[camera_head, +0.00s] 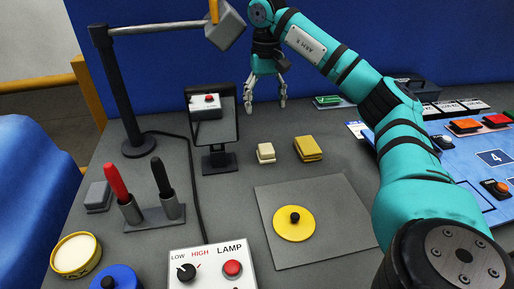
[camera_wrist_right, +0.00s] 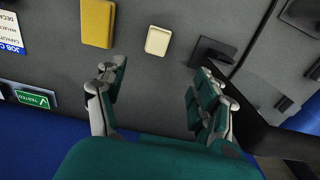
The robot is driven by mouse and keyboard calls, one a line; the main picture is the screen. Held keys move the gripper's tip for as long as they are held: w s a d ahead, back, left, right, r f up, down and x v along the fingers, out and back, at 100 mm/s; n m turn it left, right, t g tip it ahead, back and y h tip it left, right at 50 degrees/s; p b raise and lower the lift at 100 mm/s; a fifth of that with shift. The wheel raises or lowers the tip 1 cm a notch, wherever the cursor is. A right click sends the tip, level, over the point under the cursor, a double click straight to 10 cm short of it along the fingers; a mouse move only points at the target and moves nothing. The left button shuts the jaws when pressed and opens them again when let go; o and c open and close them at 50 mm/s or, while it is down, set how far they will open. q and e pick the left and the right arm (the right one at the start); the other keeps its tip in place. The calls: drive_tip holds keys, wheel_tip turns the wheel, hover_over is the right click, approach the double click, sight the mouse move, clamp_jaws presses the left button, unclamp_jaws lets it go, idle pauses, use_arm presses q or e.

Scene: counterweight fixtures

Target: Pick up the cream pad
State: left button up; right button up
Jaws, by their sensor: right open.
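The cream pad (camera_head: 265,153) is a small pale block lying on the grey table, between the mirror stand and a yellow pad. In the right wrist view the cream pad (camera_wrist_right: 158,41) lies ahead of the fingers, roughly between their lines. My right gripper (camera_head: 268,107) is above the back of the table, behind the cream pad and apart from it. Its fingers point down and are spread with nothing between them. The open fingers (camera_wrist_right: 161,72) also show in the right wrist view. My left gripper is in neither view.
The yellow pad (camera_head: 308,148) lies close right of the cream pad. The mirror on its stand (camera_head: 215,127) rises close left. A lamp post (camera_head: 122,90) stands farther left, its head (camera_head: 226,27) near my right arm. A grey mat (camera_head: 335,218) with a yellow disc (camera_head: 294,225) lies in front.

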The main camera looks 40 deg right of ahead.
wheel_tip(320, 180, down, 4)
drive_tip(key=b, duration=0.2)
drive_tip(key=p, duration=0.1)
hover_over(266, 148)
wheel_tip(266, 148, down, 6)
drive_tip(key=shift+a, duration=0.15)
drive_tip(key=shift+f, duration=0.2)
drive_tip(key=shift+d+f+p, duration=0.15)
drive_tip(key=shift+f+p, duration=0.1)
drive_tip(key=shift+f, duration=1.15)
drive_tip(key=shift+d+f+p, duration=0.1)
drive_tip(key=shift+f+p, duration=0.1)
drive_tip(key=shift+f, duration=1.15)
drive_tip(key=shift+c, duration=0.2)
drive_tip(key=c, duration=1.2)
drive_tip(key=shift+r, duration=0.15)
